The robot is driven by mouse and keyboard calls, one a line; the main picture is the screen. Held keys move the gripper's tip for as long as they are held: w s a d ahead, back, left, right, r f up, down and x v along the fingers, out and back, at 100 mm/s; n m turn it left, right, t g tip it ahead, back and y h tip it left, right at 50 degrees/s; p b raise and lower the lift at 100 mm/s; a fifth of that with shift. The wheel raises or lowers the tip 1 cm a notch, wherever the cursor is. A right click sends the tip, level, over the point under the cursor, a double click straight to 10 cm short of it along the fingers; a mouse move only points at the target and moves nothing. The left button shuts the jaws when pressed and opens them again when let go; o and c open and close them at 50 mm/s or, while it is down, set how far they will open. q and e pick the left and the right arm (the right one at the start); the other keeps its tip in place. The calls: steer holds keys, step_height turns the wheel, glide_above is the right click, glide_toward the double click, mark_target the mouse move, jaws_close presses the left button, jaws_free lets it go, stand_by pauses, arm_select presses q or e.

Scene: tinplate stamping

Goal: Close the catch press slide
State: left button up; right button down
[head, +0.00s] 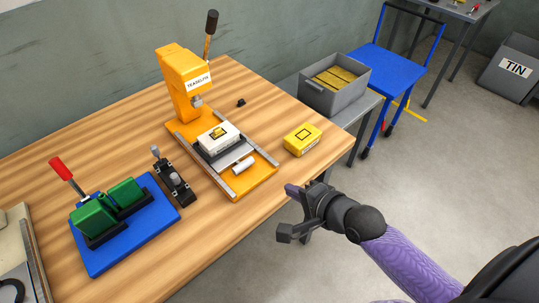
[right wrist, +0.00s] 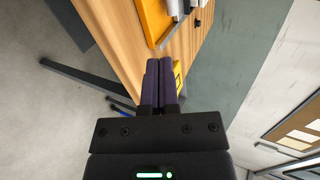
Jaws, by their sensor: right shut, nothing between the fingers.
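A white block with a small yellow-and-black piece (head: 218,137) sits on the slide. A silver cylindrical handle (head: 242,167) is at the slide's front. My right gripper (head: 291,190) is shut and empty, off the table's right front edge, apart from the press. Its closed fingers (right wrist: 160,75) show in the right wrist view. My left gripper is out of view.
A yellow box (head: 302,139) lies on the table (head: 235,222) right of the slide. A black clamp (head: 174,180) and a blue fixture with green blocks (head: 125,235) stand left. A grey bin (head: 335,88) stands behind right. The floor right of my gripper is clear.

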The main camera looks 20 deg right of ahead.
steer(key=n, duration=0.1)
steer(key=b, duration=0.3)
glide_toward(246, 168)
steer(key=shift+s+d+f, duration=0.1)
steer(key=shift+f, duration=0.8)
steer(key=b+x, duration=0.1)
steer(key=x, duration=0.2)
steer(key=r+b+x, duration=0.1)
steer(key=x, duration=0.1)
steer(key=shift+w+f+b, duration=0.25)
steer(key=shift+w+b, duration=0.15)
steer(key=shift+w, duration=0.15)
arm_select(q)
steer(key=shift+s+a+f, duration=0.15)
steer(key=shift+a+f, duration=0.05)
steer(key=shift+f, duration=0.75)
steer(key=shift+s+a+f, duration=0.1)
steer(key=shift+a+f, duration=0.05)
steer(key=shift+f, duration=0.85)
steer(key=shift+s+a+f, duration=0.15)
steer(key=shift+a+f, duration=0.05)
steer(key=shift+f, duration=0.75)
arm_select(e)
steer(key=shift+w+a, duration=0.35)
steer(key=shift+w, duration=0.05)
steer(key=shift+r, duration=0.1)
steer(key=shift+w, duration=0.1)
